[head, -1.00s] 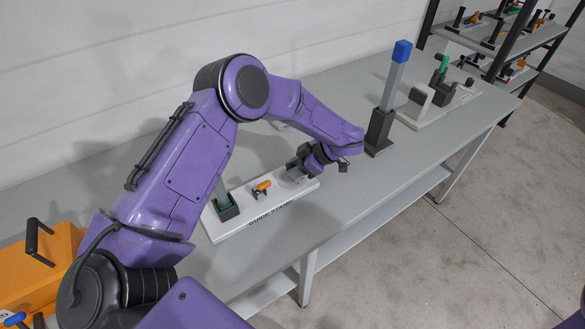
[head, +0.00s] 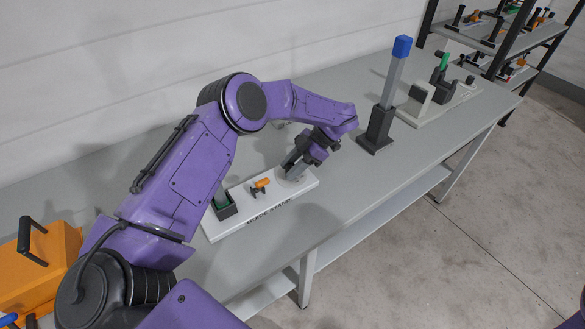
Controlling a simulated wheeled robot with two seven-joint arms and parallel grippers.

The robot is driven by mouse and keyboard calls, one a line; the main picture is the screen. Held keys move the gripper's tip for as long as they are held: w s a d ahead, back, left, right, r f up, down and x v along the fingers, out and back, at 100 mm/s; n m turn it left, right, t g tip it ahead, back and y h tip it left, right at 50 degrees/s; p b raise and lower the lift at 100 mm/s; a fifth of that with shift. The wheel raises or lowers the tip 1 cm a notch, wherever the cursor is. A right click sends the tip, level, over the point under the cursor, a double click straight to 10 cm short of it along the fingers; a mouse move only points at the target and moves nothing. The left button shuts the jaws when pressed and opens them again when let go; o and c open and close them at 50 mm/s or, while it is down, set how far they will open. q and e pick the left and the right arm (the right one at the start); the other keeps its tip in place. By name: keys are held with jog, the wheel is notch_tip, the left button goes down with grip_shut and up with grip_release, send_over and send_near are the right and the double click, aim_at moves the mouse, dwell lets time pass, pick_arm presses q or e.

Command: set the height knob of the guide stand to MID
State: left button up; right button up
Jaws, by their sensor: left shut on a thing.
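The guide stand is a white plate (head: 240,226) lettered GUIDE STAND on its front edge, lying on the grey bench. A dark holder with green inside (head: 225,207) stands at its left end. A small orange-topped part (head: 261,183) sits mid-plate. My left gripper (head: 291,170) is over the plate's right end, shut on a grey part there, which I take to be the height knob (head: 293,176). The gripper hides most of it, and no setting mark can be read. My right gripper is not in view.
An orange case (head: 35,275) sits at the left. A loaded shelf rack (head: 500,40) is at the back right. The bench front is clear.

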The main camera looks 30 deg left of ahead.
pick_arm(q)
jog(key=shift+n+g+h+b, duration=0.6)
jog(key=shift+n+h, duration=0.6)
jog(key=shift+n, duration=0.8)
jog(key=o, duration=0.8)
jog(key=shift+o, duration=1.1)
jog(key=shift+s+a, duration=0.15)
